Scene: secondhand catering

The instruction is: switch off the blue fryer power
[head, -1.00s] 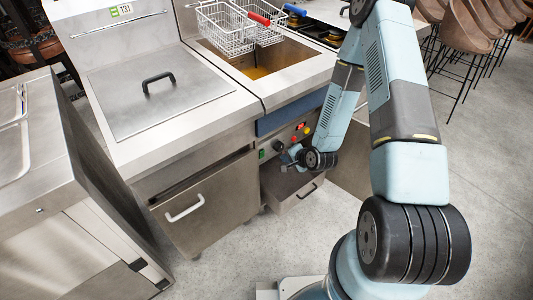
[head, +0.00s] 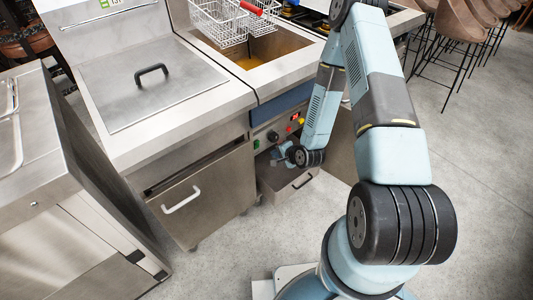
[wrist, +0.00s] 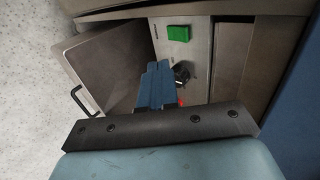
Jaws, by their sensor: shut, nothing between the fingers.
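The blue fryer is the open-tank unit with a blue front strip (head: 284,107). In the head view its control panel has a small green switch (head: 256,145), a black knob (head: 272,136), a lit red display and red and yellow buttons. In the wrist view the green switch (wrist: 178,33) is large and clear, with the black knob (wrist: 183,72) beside my fingers. My gripper (head: 277,158) is just below and in front of the panel; its blue fingers (wrist: 158,68) are shut and empty. I cannot tell whether they touch the panel. The red part is mostly hidden behind them.
An open cabinet door (head: 342,145) stands right of my wrist. A lidded steel unit (head: 165,85) is on the left. Wire baskets (head: 222,20) hang over the tank.

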